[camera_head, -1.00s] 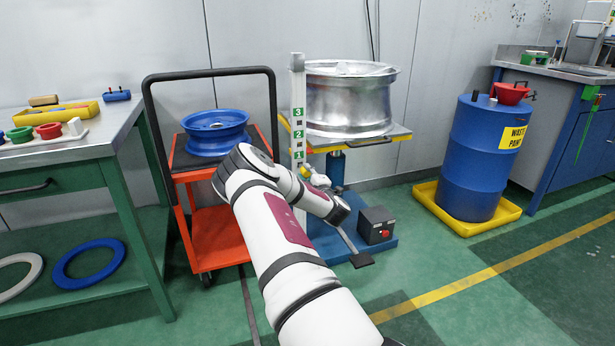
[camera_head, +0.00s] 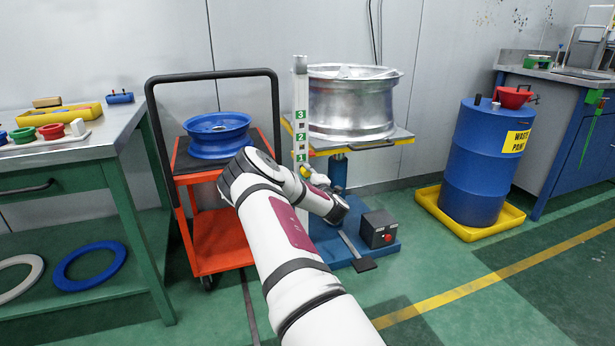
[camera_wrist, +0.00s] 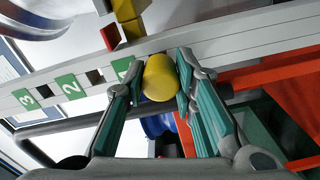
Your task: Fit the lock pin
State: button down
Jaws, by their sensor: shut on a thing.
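The lock pin shows as a yellow round knob (camera_wrist: 160,78) in the wrist view. My gripper (camera_wrist: 157,72) is shut on it, with one teal-padded finger on each side. The knob is close in front of the upright post (camera_head: 300,100), beside the green label 1 (camera_wrist: 122,66). The knob covers the part of the post behind it, so I cannot tell whether the pin's shank is in a hole. The square holes beside label 2 (camera_wrist: 70,86) and label 3 (camera_wrist: 26,99) show empty.
A silver wheel rim (camera_head: 350,105) sits on the lift platform (camera_head: 395,139) behind the post. A red trolley (camera_head: 220,240) with a blue rim (camera_head: 216,135) stands left. A black box with a red button (camera_head: 378,229) is on the lift base.

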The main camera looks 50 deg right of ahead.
jog(key=shift+b+x, duration=0.45)
jog(key=shift+x, duration=0.5)
jog(key=c, duration=1.2)
grip_release()
jog(key=shift+s, duration=0.1)
jog(key=v, duration=1.1)
jog(key=shift+s+a, duration=0.3)
